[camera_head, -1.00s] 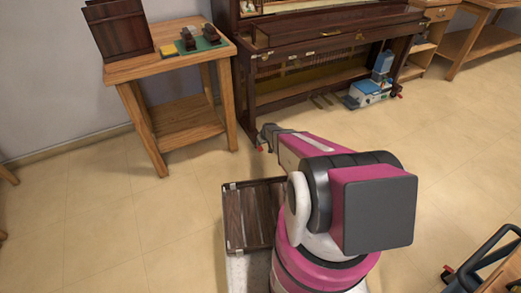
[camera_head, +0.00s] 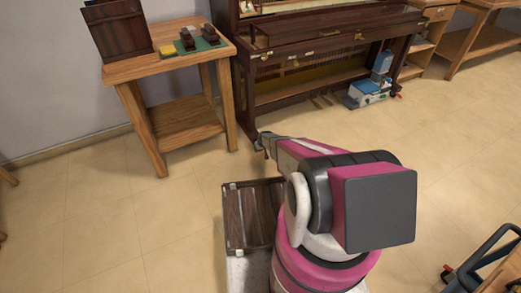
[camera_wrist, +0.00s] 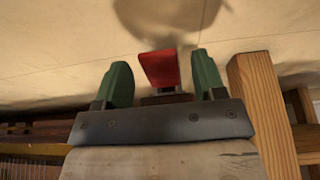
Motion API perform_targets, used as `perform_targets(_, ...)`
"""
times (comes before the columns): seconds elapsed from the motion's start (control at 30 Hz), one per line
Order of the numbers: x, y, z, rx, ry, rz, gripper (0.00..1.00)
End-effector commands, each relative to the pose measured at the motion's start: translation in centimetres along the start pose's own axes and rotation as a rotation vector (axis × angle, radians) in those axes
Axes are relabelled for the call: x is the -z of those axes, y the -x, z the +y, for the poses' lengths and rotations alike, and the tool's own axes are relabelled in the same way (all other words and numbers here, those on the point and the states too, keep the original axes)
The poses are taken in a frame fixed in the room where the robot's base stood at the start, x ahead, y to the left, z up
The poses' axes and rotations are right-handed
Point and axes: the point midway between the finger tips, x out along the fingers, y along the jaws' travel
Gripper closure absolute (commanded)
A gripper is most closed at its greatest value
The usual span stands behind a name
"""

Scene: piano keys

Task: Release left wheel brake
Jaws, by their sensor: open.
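The left wheel brake is a red pedal (camera_wrist: 160,68) between my fingertips in the wrist view, with a gap on each side. My gripper (camera_wrist: 159,82) is open, its two green fingers on either side of the pedal. I cannot tell whether anything touches the pedal. In the head view my gripper (camera_head: 263,146) is low by the left front foot of the dark wooden piano (camera_head: 320,48). There the arm and gripper hide the left pedal.
A wooden side table (camera_head: 188,95) stands close left of the gripper; its leg also shows at right in the wrist view (camera_wrist: 258,105). A dark slatted panel (camera_head: 250,215) is beside my arm. A blue-white box (camera_head: 365,93) sits under the piano's right end. Floor is open at left.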

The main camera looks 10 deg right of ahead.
Motion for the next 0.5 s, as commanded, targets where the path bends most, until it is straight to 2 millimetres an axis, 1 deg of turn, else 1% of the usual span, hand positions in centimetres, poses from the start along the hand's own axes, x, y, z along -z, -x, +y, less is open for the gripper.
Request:
perform_targets(0.07, -0.01, 0.03, 0.00, 0.000, 0.000, 0.000, 0.36)
perform_targets(0.1, -0.01, 0.04, 0.00, 0.000, 0.000, 0.000, 0.49)
perform_targets(0.17, -0.01, 0.04, 0.01, 0.000, 0.000, 0.000, 0.69)
perform_targets(0.2, -0.02, 0.04, 0.01, 0.000, 0.000, 0.000, 0.82)
perform_targets(0.23, -0.01, 0.04, 0.01, 0.000, 0.000, 0.000, 0.86)
perform_targets(0.4, 0.05, 0.06, -0.01, 0.001, 0.000, -0.009, 0.86)
perform_targets(0.5, 0.27, 0.15, -0.05, 0.004, 0.002, -0.050, 0.86)
